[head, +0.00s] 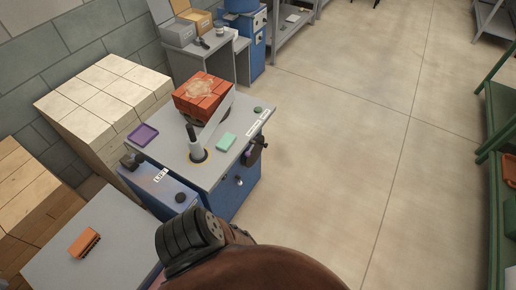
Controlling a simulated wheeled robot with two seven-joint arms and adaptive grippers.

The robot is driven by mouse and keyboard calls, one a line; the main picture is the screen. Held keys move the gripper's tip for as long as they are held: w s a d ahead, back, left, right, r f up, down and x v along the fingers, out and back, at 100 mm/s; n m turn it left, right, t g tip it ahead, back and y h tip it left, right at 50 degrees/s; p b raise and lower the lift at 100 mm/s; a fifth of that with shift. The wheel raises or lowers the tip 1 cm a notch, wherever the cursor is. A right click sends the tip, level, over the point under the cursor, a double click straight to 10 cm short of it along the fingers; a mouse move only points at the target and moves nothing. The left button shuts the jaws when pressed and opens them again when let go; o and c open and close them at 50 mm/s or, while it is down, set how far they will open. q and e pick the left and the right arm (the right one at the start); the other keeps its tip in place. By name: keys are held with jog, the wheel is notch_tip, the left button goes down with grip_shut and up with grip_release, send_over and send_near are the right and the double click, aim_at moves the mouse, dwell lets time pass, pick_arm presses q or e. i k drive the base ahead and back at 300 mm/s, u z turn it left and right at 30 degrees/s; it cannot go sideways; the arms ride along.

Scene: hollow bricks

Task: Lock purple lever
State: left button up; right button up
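I see no clear purple lever. The only plainly purple thing is a small flat tray-like piece (143,134) at the left of the grey bench top (172,150). Neither of my grippers can be made out. Parts of my own body fill the bottom middle.
Pale block stacks (104,100) stand left. A grey table (85,245) with an orange piece (84,243) is front left. Open floor (340,130) lies right, before green shelving (494,170).

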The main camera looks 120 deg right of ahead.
aim_at(247, 154)
jog(key=z, duration=4.5)
jog(key=k, duration=0.1)
jog(key=u, duration=0.1)
